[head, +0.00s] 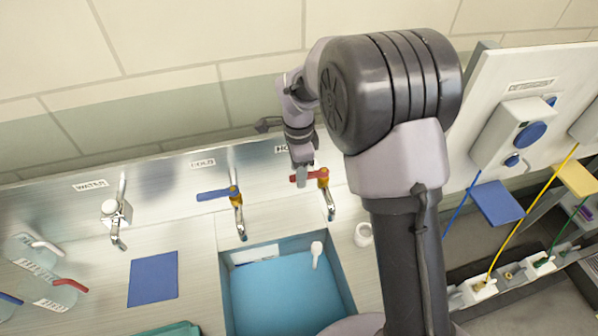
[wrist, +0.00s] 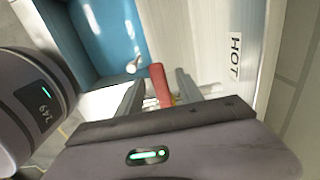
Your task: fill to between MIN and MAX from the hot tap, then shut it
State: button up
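The hot tap (head: 325,184) has a red lever, an orange-yellow body and a metal spout; its label is partly hidden by my arm. The red lever points left in the head view. My gripper (head: 302,178) is at the lever's outer end. In the wrist view the red lever (wrist: 160,84) stands between the two fingers of my gripper (wrist: 160,92), with a gap showing on each side. The fingers are open. I see no vessel in my gripper. No MIN or MAX marks are readable, and no water stream shows at the spout.
A blue basin (head: 228,290) holds a white scoop-like thing (head: 317,250). A white cup (head: 363,235) stands to its right. The cold tap (head: 235,196) has a blue lever; a white water tap (head: 113,213) is further left. Labelled clear jugs (head: 40,258) lie far left, near a blue mat (head: 153,278).

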notch_tip(320, 180, up, 18)
jog(key=p, duration=0.2)
jog(key=shift+f+p, duration=0.25)
jog(key=shift+p, duration=0.05)
